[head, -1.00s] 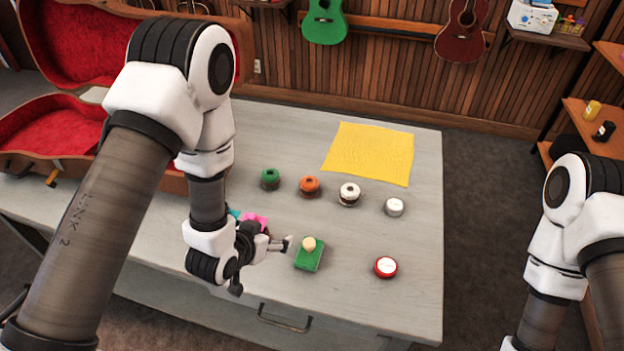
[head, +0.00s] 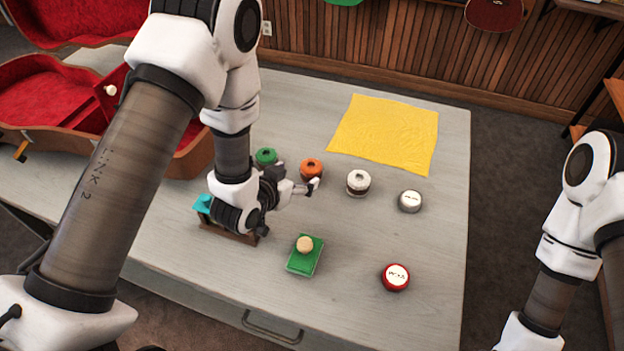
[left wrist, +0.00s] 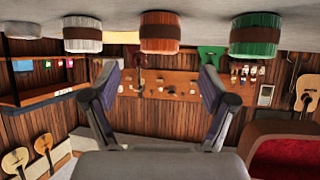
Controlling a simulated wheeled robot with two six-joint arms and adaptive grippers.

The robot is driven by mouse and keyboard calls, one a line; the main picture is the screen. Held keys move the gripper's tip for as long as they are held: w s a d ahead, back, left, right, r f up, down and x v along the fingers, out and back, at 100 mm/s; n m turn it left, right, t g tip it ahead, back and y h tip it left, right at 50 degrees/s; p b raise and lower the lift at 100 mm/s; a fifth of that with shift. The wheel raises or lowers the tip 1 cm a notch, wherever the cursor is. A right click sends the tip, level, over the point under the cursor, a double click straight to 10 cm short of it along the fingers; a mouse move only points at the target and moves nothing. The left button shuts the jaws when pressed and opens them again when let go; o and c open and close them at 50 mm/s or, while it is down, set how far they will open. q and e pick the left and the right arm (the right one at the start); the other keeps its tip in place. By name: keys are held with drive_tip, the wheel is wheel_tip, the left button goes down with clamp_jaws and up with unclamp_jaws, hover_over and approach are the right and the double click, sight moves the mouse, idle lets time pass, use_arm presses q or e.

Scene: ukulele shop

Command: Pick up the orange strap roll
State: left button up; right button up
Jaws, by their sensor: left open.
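The orange strap roll (head: 311,168) stands on the table between a green roll (head: 266,157) and a white roll (head: 358,182). My left gripper (head: 306,188) is just in front of the orange roll, open and empty, and appears apart from it. In the left wrist view, which is upside down, the orange roll (left wrist: 160,33) shows at the top middle, with its dark band, beyond and between the spread fingers of my left gripper (left wrist: 160,85). My right arm shows at the right of the head view, but its gripper is out of frame.
A yellow cloth (head: 385,133) lies behind the rolls. A silver-white tin (head: 410,201), a red tin (head: 396,277) and a green block with a tan knob (head: 305,257) stand nearby. An open red-lined case (head: 60,105) is at left.

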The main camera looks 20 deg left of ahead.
sight(309, 168)
use_arm(q)
drive_tip(key=b+x, duration=0.2)
drive_tip(key=x, duration=0.3)
drive_tip(key=shift+w+d+r, duration=0.1)
drive_tip(key=shift+w+f, duration=0.2)
drive_tip(key=shift+w, duration=0.25)
drive_tip(key=shift+s+r, duration=0.15)
drive_tip(key=c, duration=1.3)
